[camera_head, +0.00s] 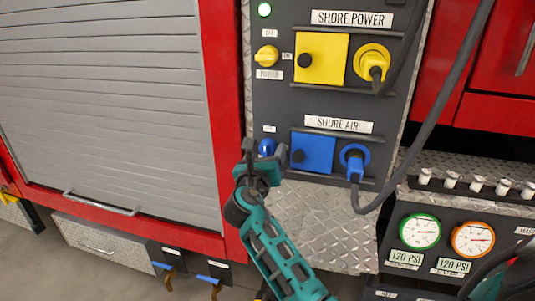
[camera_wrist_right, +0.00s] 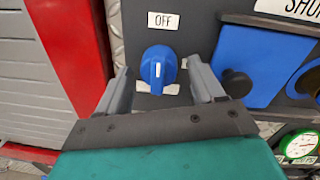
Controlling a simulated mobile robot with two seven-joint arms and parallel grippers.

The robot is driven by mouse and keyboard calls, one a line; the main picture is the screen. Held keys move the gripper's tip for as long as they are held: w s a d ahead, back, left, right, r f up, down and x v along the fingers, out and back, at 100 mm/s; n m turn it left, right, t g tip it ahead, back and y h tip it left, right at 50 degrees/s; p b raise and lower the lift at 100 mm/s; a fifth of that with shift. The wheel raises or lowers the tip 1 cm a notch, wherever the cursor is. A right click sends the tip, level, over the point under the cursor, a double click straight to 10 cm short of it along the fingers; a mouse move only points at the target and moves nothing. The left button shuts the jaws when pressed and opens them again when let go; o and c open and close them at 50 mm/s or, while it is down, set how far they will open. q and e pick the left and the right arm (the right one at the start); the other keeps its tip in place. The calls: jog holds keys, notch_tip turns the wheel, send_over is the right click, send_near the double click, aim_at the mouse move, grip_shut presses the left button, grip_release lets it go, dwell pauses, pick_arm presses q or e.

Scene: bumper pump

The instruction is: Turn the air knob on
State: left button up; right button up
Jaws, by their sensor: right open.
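The blue air knob (camera_head: 267,146) is on the dark panel, left of the blue square cover (camera_head: 313,153) under the "SHORE AIR" label. In the right wrist view the knob (camera_wrist_right: 158,68) sits below an "OFF" label (camera_wrist_right: 163,21), its white mark roughly upright. My right gripper (camera_head: 264,152) is open at the knob. In the right wrist view its fingers (camera_wrist_right: 158,74) stand either side of the knob, with gaps visible; contact is not evident. Labels below the knob are partly hidden. My left gripper is not in view.
A yellow knob (camera_head: 266,56) and yellow cover (camera_head: 321,58) are above. A blue plug (camera_head: 354,160) with a hanging grey cable (camera_head: 426,132) is to the right. Gauges (camera_head: 420,232) are at lower right. A grey shutter (camera_head: 105,95) fills the left.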

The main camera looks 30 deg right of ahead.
jog(key=shift+c, duration=0.4)
jog(key=c, duration=1)
